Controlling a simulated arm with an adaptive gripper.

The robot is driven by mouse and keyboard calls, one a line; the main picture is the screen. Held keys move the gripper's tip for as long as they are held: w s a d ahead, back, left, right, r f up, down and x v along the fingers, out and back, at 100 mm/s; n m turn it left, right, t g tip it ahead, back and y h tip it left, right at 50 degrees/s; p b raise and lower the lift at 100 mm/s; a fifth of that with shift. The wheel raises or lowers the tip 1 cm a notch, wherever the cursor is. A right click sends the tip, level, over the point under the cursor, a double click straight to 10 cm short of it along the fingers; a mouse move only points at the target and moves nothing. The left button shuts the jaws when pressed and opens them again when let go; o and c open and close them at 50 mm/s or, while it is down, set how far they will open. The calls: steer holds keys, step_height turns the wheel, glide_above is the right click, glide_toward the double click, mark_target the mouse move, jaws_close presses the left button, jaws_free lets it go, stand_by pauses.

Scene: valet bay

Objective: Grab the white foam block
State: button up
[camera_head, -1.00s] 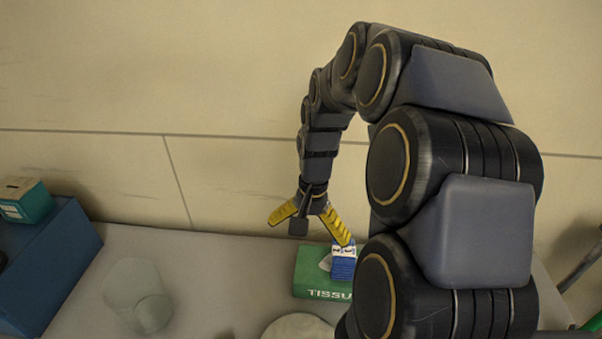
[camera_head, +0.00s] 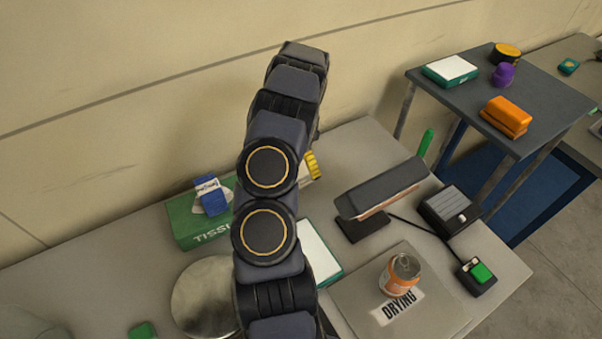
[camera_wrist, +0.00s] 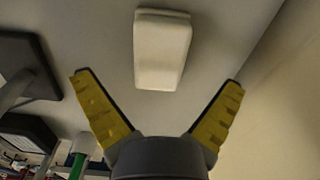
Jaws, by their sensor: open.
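The white foam block (camera_wrist: 162,52) lies on the grey table top (camera_wrist: 105,40) in the wrist view, at the upper middle. It looks like a pale, slightly rounded oblong. My gripper (camera_wrist: 158,82) is open, with its two yellow fingers spread wide on either side below the block. Nothing is between the fingers, and they look apart from the block. In the head view my own arm hides the block; only a bit of a yellow finger (camera_head: 312,167) shows beside the arm.
In the head view, a green tissue box (camera_head: 190,228) with a blue-and-white packet (camera_head: 211,196) on it is left of my arm. A dark stand (camera_head: 380,188), an orange can (camera_head: 401,272) and a black box (camera_head: 450,211) are to the right. The wall runs behind.

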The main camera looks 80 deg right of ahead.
step_height(320, 180, down, 5)
steer(key=shift+a, duration=0.1)
steer(key=c, duration=1.2)
steer(key=shift+r, duration=0.15)
